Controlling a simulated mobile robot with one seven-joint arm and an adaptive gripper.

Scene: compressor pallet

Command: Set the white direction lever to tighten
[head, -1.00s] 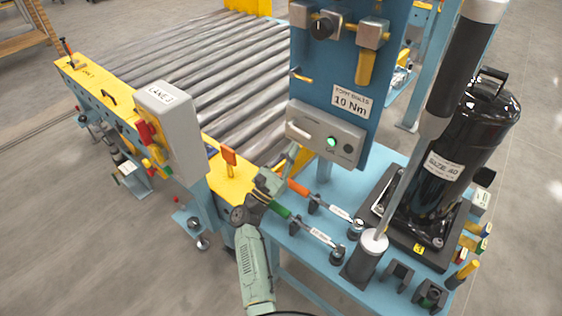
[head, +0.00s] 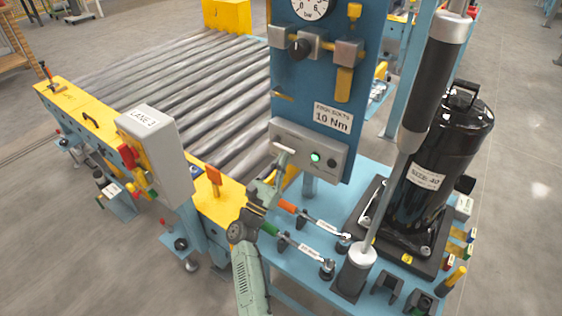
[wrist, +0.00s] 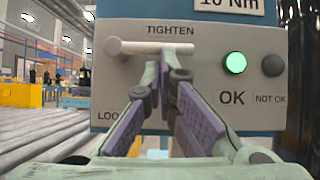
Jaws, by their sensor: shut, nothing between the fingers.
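The white direction lever (wrist: 150,47) sits on the grey control box (wrist: 215,98), just under the word TIGHTEN. Its bar lies about level in the wrist view, with a round knob at its left end. A lower label starting "LOO" is partly hidden by my gripper. The lever also shows in the head view (head: 284,147). My gripper (wrist: 160,72) is shut and empty, its fingertips just below the lever bar. Whether they touch it I cannot tell. In the head view my gripper (head: 278,168) is in front of the box, below the lever.
A green lit OK lamp (wrist: 235,63) and a dark NOT OK lamp (wrist: 272,65) are right of the lever. Torque wrenches with orange (head: 288,206) and green (head: 270,230) handles lie below on the blue bench. A black compressor (head: 440,165) stands at right; rollers (head: 190,90) lie behind.

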